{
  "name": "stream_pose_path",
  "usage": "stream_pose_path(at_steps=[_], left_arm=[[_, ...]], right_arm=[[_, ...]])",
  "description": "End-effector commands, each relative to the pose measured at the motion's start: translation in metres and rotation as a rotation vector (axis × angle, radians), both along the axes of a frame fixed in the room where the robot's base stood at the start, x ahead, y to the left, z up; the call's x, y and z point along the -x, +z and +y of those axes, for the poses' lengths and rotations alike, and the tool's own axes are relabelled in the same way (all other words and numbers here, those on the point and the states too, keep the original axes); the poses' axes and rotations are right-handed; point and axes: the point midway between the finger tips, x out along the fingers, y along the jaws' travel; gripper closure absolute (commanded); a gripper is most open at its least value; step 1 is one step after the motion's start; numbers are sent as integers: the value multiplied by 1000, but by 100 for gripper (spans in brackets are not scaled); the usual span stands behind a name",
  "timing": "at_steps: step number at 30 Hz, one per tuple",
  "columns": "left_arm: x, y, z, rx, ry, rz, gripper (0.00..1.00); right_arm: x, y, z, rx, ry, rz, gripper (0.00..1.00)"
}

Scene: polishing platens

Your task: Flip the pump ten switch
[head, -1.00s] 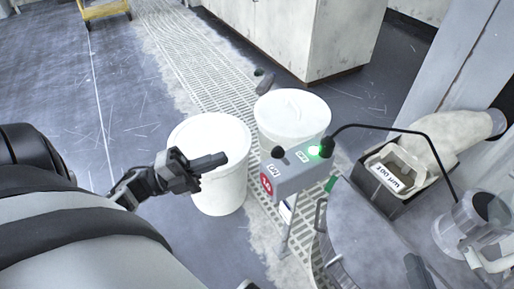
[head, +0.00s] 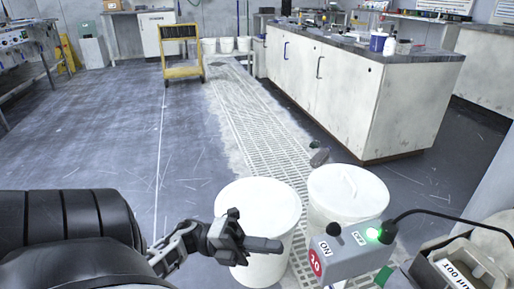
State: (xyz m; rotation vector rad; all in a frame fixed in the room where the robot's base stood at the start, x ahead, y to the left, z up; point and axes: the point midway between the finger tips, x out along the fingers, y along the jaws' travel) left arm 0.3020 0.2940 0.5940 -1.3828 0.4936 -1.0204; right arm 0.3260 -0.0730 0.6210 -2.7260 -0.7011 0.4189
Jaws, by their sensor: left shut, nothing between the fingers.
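The grey pump ten switch box (head: 350,262) is at the lower right, with a red "10" label (head: 316,263). Its top carries a black toggle knob (head: 334,230), ON and OFF labels, and a lit green lamp (head: 374,234). The knob stands nearer the ON label. A black cable runs from the box to the right. My left gripper (head: 278,245) is shut and empty, pointing right, with its tips to the left of the box and apart from it in the picture. My right gripper is not in view.
Two white lidded buckets, one (head: 258,203) behind my left gripper and one (head: 347,187) behind the box, stand by a floor grating (head: 262,130). A grey bin (head: 452,268) is at the lower right. A white cabinet (head: 340,90) and yellow cart (head: 182,70) stand farther back. Open floor lies left.

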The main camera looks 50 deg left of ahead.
Motion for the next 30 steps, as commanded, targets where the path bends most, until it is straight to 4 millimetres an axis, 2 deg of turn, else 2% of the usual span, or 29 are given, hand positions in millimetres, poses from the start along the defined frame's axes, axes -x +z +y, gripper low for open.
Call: stream_pose_path(at_steps=[3,7,9,15,30], left_arm=[[-14,8,-23,2,-1,-5,100],[-28,14,-42,2,-1,-6,100],[-40,17,-42,-1,1,-5,100],[-58,23,-46,0,0,0,100],[-62,26,-46,-2,0,6,100]], right_arm=[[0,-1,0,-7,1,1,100],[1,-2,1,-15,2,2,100],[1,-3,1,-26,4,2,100],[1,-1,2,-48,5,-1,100],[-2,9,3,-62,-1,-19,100]])
